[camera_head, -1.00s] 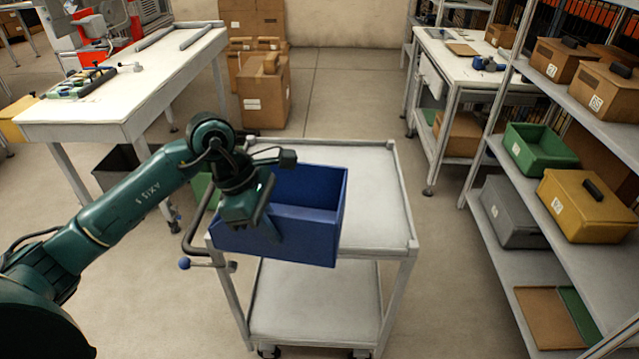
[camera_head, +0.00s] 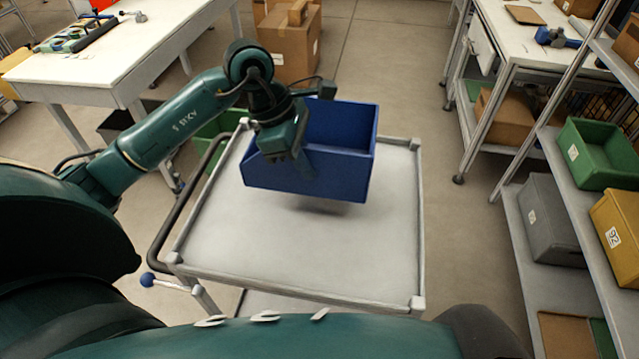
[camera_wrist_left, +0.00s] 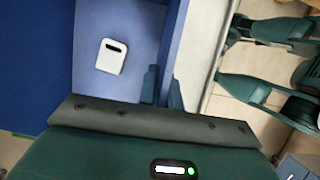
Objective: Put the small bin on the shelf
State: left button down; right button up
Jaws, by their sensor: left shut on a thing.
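The small bin (camera_head: 340,150) is blue and open-topped. In the head view it hangs a little above the white cart top, with a shadow under it. My left gripper (camera_head: 300,165) is shut on the bin's near wall, toward its left side. In the left wrist view the bin (camera_wrist_left: 115,25) fills the upper left, with a white label (camera_wrist_left: 111,56) on it, and the gripper fingers (camera_wrist_left: 162,88) straddle its wall. The shelf (camera_head: 575,185) stands at the right, with several bins on its boards. My right gripper is not in view.
The cart (camera_head: 300,245) has a raised rim and a dark handle (camera_head: 185,210) at its left. On the shelf are a green bin (camera_head: 600,150), a grey bin (camera_head: 548,220) and a yellow box (camera_head: 618,230). Floor shows between cart and shelf.

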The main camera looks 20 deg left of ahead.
aim_at(305, 195)
pick_arm(q)
notch_tip(305, 195, down, 5)
jog(key=shift+s+f, duration=0.1)
jog(key=shift+s, duration=0.05)
notch_tip(305, 195, down, 4)
jog(key=shift+f+p, duration=0.1)
jog(key=shift+p, duration=0.2)
jog(key=shift+f, duration=0.1)
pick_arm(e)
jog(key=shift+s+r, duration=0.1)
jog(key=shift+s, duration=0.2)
pick_arm(q)
jog(key=shift+f, duration=0.15)
jog(key=c, duration=1.6)
grip_release()
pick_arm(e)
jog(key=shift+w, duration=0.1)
